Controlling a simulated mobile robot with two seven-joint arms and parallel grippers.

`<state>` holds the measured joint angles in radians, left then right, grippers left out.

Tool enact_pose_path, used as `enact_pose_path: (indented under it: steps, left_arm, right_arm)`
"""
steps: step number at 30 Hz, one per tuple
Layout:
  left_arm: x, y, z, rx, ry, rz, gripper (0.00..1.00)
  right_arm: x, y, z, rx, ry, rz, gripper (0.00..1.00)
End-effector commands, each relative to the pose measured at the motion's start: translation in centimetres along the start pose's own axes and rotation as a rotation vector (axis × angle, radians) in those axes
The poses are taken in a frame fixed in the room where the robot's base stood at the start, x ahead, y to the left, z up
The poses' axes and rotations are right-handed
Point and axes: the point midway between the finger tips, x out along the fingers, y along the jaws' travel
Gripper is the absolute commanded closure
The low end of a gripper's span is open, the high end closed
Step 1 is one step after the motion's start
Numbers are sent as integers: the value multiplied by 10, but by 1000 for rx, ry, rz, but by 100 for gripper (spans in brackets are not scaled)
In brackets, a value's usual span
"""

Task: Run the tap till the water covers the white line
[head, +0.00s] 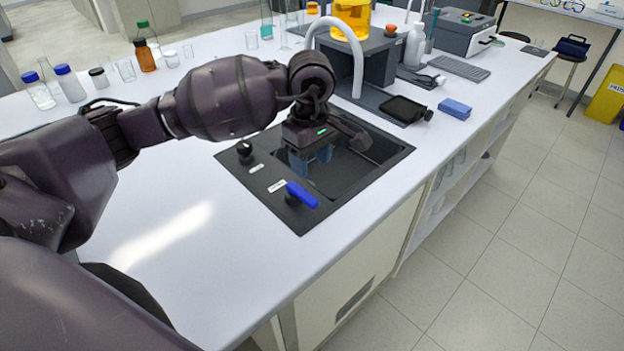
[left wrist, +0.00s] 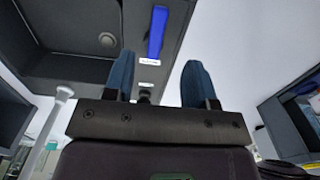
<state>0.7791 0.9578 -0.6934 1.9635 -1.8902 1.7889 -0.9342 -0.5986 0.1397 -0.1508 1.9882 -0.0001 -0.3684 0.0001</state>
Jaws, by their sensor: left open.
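The black sink (head: 345,175) is set into the white bench, with a white gooseneck tap (head: 336,52) arching behind it. A blue lever (head: 301,193) and a black knob (head: 244,152) sit on its left rim, each beside a small white label. My left gripper (head: 308,166) is open and empty above the sink, beyond the blue lever and apart from it. In the left wrist view, the blue lever (left wrist: 157,32) shows ahead of the open fingers (left wrist: 159,62). A round drain (left wrist: 107,40) shows in the dark basin. I cannot make out water or a white line. My right gripper is not in view.
Bottles and small jars stand at the back left, including a brown bottle (head: 145,55). A black tray (head: 405,110) and a blue block (head: 454,109) lie right of the sink. The bench front left of the sink is clear.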

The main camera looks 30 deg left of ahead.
Motion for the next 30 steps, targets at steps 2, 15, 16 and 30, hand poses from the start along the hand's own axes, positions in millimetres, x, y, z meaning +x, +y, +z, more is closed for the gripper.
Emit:
enact_pose_path:
  steps: [2,15,16,30]
  left_arm:
    - [0,0,0,1,3,0,49]
    - [55,-1,0,0,2,-4,49]
    - [61,-1,0,0,1,-3,49]
    - [107,0,-1,1,3,-1,49]
  right_arm:
    - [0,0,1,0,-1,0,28]
    - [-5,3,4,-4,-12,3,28]
    - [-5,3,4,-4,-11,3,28]
    - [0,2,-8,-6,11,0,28]
